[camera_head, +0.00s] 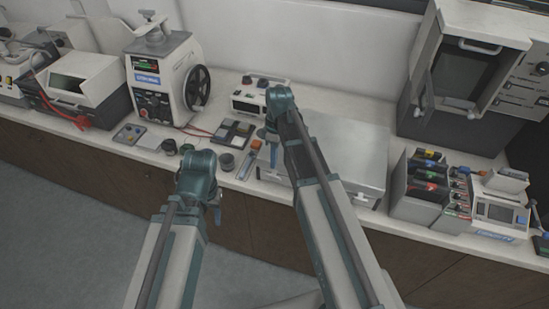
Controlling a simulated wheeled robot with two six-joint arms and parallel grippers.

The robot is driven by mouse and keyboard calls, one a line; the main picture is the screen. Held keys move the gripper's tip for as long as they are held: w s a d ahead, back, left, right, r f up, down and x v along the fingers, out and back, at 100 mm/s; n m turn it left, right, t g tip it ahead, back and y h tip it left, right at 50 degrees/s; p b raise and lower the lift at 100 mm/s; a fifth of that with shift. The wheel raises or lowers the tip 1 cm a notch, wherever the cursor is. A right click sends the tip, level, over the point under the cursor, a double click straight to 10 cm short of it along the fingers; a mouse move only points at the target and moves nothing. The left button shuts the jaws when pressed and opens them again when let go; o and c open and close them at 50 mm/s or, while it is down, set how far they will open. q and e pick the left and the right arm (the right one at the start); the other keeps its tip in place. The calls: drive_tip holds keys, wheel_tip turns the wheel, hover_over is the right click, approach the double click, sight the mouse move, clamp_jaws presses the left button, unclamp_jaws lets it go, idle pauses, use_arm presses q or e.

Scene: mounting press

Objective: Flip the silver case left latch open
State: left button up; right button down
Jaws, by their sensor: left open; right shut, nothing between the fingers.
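The silver case (362,160) lies flat and closed on the bench, partly hidden behind my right arm. Its front edge shows a small dark-and-light fitting near the right end; the left latch is too small or hidden to make out clearly. My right gripper (272,155) is over the case's left side, pointing down, shut and empty. Whether it touches the case cannot be told. My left gripper (218,212) is open and empty, in front of the bench edge, left of the case and apart from it.
A mounting press (160,85) with a black handwheel stands at the back left. A small white device (249,100) sits behind the case's left side. A dark cup (227,161) and sample tray (235,133) lie left of it. Folders (418,190) and a meter (497,212) stand right.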

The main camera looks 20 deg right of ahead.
use_arm(q)
wheel_tip(320, 180, down, 4)
drive_tip(key=shift+r+b, duration=0.25)
drive_tip(key=shift+b, duration=0.95)
use_arm(e)
drive_tip(key=f, duration=0.3)
drive_tip(key=shift+s+a+f, duration=0.2)
drive_tip(key=shift+s+f, duration=0.05)
drive_tip(key=shift+s, duration=0.05)
drive_tip(key=shift+s, duration=0.15)
